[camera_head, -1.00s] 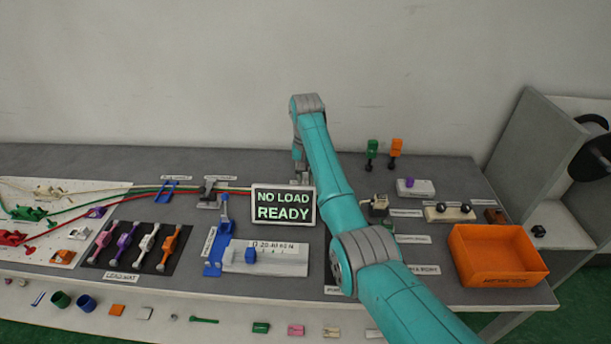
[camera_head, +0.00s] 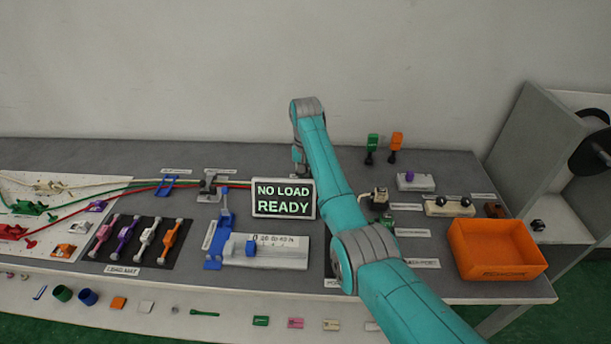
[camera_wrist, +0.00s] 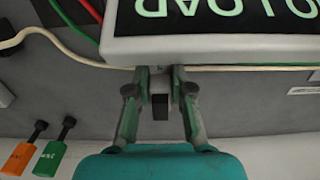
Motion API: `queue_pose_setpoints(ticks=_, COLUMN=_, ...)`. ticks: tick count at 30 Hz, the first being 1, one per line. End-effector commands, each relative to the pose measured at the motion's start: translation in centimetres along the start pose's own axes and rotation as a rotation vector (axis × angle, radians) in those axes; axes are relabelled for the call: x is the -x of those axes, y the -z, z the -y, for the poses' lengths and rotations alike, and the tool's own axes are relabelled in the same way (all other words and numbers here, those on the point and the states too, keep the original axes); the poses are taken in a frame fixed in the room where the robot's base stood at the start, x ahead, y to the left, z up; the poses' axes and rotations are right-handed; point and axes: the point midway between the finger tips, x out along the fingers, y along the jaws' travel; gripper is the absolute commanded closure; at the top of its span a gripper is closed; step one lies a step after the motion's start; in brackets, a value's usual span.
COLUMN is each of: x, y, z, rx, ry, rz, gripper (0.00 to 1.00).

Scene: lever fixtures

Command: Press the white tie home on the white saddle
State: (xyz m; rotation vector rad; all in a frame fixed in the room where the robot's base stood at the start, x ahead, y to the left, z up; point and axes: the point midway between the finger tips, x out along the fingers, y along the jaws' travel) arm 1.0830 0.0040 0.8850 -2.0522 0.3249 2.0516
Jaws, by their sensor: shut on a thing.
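My gripper (camera_wrist: 160,88) is at the back of the bench. A white cable (camera_wrist: 225,68) crosses at the fingertips, along the panel's edge. I cannot pick out the white saddle with certainty. A grey-white lever fixture (camera_head: 208,187) sits on the cable run left of the panel, and a cream-white fixture (camera_head: 48,187) is on the pegboard.
The display panel (camera_head: 284,198) reads NO LOAD READY and lies close to the fingers in the wrist view (camera_wrist: 215,40). An orange bin (camera_head: 497,270) is at the front right. A lead mat (camera_head: 140,240) lies left.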

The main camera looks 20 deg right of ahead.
Motion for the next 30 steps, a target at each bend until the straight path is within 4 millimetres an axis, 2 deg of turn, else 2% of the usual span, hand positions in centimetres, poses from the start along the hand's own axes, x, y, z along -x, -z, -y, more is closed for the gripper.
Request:
queue_pose_setpoints(ticks=17, x=0.0, y=0.0, z=0.0, rx=0.000, ry=0.000, rz=0.000, gripper=0.97)
queue_pose_setpoints(ticks=30, x=-1.1, y=0.0, z=0.0, rx=0.000, ry=0.000, rz=0.001, gripper=0.97)
